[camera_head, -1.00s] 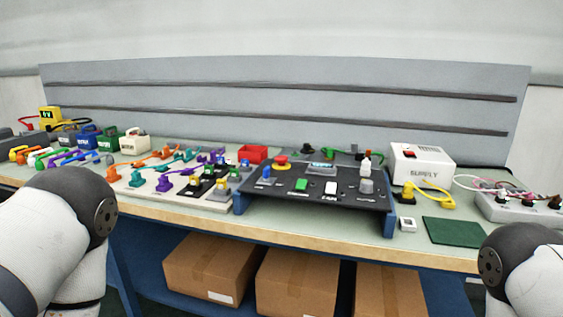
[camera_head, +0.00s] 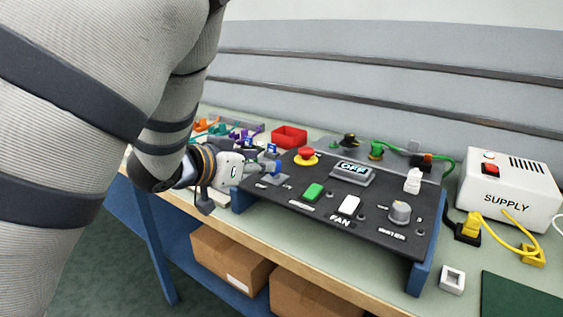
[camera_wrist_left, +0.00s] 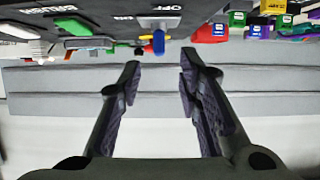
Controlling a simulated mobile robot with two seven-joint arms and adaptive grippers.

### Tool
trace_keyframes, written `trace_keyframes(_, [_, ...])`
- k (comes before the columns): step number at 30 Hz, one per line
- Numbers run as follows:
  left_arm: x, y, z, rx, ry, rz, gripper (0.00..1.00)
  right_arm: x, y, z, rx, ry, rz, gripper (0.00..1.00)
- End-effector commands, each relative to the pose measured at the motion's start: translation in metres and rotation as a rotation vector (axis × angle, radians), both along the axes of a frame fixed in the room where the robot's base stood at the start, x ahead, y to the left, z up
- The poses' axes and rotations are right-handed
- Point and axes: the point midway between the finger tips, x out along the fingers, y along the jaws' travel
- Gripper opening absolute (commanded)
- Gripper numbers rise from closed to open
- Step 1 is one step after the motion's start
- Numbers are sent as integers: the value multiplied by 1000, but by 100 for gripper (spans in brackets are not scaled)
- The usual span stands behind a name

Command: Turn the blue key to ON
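The blue key (camera_head: 277,167) stands in the left part of the black sloped control panel (camera_head: 320,215). It also shows in the left wrist view as a blue upright tab (camera_wrist_left: 158,42) on a grey switch plate, with upside-down OFF and ON labels beside it. My left gripper (camera_head: 260,166) reaches in from the left, close to the key. In the left wrist view its two fingers (camera_wrist_left: 160,64) are apart and empty, with the key just beyond the gap between the tips. Contact does not show. The panel's display (camera_head: 352,170) reads OFF. My right gripper is out of view.
A red emergency button (camera_head: 306,155), green button (camera_head: 313,191), white FAN switch (camera_head: 348,206) and grey knob (camera_head: 400,212) share the panel. A red bin (camera_head: 289,137) stands behind it. The white SUPPLY box (camera_head: 510,188) and yellow cable (camera_head: 510,240) are to the right.

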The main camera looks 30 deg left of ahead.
Motion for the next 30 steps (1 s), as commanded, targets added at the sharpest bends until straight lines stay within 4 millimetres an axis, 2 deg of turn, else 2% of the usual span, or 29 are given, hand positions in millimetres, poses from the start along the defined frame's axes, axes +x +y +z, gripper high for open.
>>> trace_keyframes(3, [28,-3,-13,2,3,-3,32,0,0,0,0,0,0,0])
trace_keyframes(9, [57,-5,-24,1,2,0,32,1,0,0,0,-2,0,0])
trace_keyframes(19, [63,-5,-26,0,1,1,32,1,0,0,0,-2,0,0])
trace_keyframes(23, [63,-5,-26,0,1,1,2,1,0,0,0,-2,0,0])
trace_keyframes(30, [62,-5,-27,-1,2,-2,0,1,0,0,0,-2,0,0])
